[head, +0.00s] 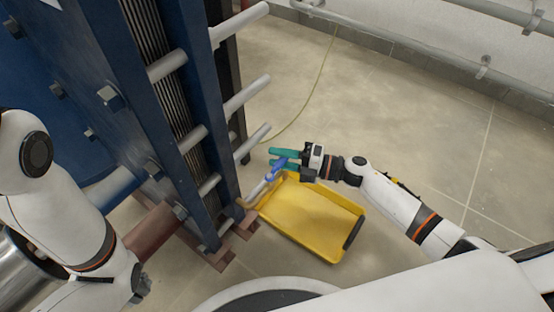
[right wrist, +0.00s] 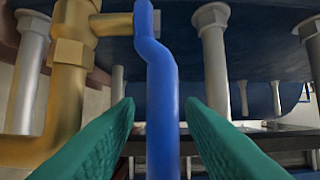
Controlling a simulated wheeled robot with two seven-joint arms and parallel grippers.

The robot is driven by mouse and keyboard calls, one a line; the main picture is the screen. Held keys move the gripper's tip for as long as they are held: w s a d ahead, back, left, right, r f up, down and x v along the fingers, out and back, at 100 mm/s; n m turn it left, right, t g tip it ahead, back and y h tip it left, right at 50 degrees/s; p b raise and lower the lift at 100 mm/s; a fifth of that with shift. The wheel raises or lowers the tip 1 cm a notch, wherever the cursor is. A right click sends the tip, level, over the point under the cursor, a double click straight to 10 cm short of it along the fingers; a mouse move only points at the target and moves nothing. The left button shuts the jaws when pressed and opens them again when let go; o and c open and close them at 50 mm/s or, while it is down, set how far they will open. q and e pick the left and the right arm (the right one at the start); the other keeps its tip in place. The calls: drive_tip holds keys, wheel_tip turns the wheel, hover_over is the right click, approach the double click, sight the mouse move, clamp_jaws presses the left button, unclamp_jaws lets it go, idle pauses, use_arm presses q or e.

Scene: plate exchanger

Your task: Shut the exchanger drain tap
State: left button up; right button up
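The blue lever of the drain tap (right wrist: 160,80) stands upright in the right wrist view, with a bend near its top. It also shows in the head view (head: 277,166) beside my right gripper. The brass tap body and pipe (right wrist: 66,75) are to its left in the wrist view. My right gripper (head: 271,157) has teal fingers, one on each side of the lever, with gaps visible on both sides. It is open and its wrist view (right wrist: 162,112) shows nothing gripped. My left arm is at the left edge of the head view; its gripper is not visible.
A yellow tray (head: 318,248) lies on the floor below the right gripper. The blue plate exchanger (head: 90,50) with grey tie rods (head: 240,98) stands to the left. A thin yellow-green hose (head: 318,85) runs over the floor. Open floor lies to the right.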

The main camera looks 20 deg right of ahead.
drive_tip(key=shift+w+a, duration=0.25)
drive_tip(key=shift+a, duration=0.15)
drive_tip(key=shift+c, duration=0.2)
clamp_jaws()
drive_tip(key=shift+d, duration=0.1)
